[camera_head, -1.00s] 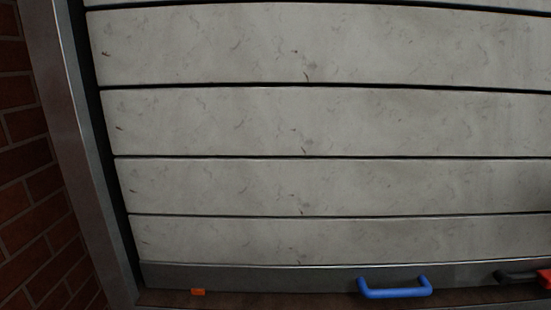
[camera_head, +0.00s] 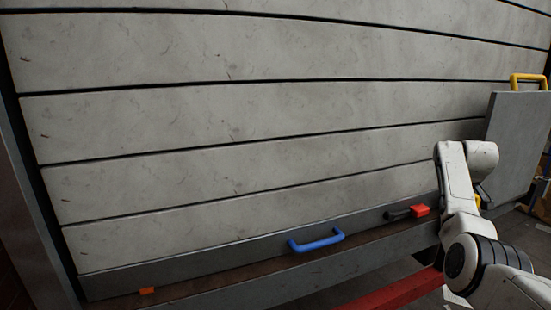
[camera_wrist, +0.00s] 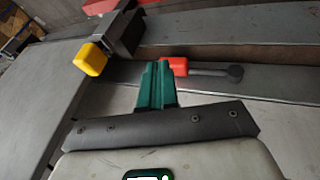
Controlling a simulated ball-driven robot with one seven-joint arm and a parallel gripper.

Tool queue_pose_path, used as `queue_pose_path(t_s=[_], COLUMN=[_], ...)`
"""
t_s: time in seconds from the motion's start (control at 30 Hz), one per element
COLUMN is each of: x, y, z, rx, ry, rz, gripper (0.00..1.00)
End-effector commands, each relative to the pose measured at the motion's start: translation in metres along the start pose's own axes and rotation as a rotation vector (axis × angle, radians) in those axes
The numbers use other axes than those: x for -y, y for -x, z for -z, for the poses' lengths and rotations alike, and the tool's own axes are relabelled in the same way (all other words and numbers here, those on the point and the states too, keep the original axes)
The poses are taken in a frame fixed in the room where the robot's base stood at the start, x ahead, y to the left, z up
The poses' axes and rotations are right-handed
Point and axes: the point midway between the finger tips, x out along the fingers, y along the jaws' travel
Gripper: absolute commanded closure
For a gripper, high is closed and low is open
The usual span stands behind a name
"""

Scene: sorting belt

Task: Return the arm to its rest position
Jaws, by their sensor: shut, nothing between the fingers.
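My gripper (camera_wrist: 156,85) shows in the wrist view with its green fingers closed together and nothing between them. Its tips are in front of a red block on a dark lever (camera_wrist: 215,73), and I cannot tell the gap between them. In the head view my white arm stands at the lower right, bent, with its upper links beside the slatted panel. The gripper itself cannot be made out there.
The red-ended dark lever (camera_head: 408,212) and a blue handle (camera_head: 316,240) are on the lower rail, with a small orange piece (camera_head: 147,290) further left. A grey panel with a yellow handle (camera_head: 529,79) stands at right. A yellow block (camera_wrist: 91,58) is left of my fingers.

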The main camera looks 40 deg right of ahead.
Motion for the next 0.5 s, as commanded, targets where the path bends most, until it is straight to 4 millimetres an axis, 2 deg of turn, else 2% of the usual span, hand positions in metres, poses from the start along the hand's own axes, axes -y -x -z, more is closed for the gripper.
queue_pose_path(t_s=[0.27, 0.37, 0.47, 0.5], x=[0.064, 0.096, 0.138, 0.159], y=[-0.03, -0.042, -0.056, -0.061], z=[-0.007, -0.013, -0.024, -0.029], rx=[0.015, 0.021, 0.032, 0.036], ry=[0.002, 0.003, 0.008, 0.011], rz=[0.036, 0.054, 0.077, 0.087], gripper=[1.0, 1.0, 1.0, 1.0])
